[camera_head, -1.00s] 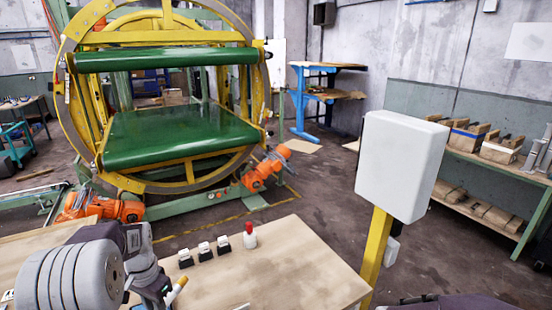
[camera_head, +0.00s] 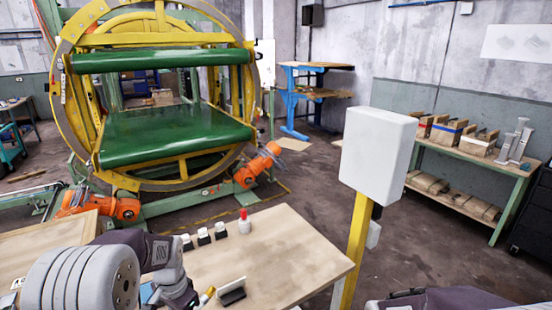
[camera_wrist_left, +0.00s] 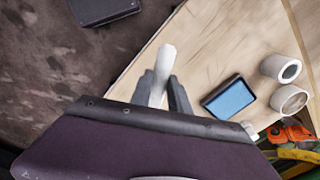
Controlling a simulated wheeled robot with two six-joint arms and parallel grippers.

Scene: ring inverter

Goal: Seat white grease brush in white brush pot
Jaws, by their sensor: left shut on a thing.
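My left gripper (camera_wrist_left: 165,92) is shut on the white grease brush (camera_wrist_left: 163,66), a pale stick that points out between the fingers, near the table edge. In the head view a small tan and white end of the brush (camera_head: 207,296) shows beside my left wrist, above the table's near part. Two white open-topped cylinders stand on the table to the right in the left wrist view: one is farther up (camera_wrist_left: 281,68), one lower (camera_wrist_left: 289,99). I cannot tell which is the white brush pot. The arm hides them in the head view. My right gripper is out of view.
A blue-screened device (camera_wrist_left: 229,98) lies between the gripper and the cylinders. On the wooden table (camera_head: 290,262) are a black holder with a white card (camera_head: 232,291), several small black-and-white items (camera_head: 204,236) and a red-topped bottle (camera_head: 244,222). A white box on a yellow post (camera_head: 378,150) stands right.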

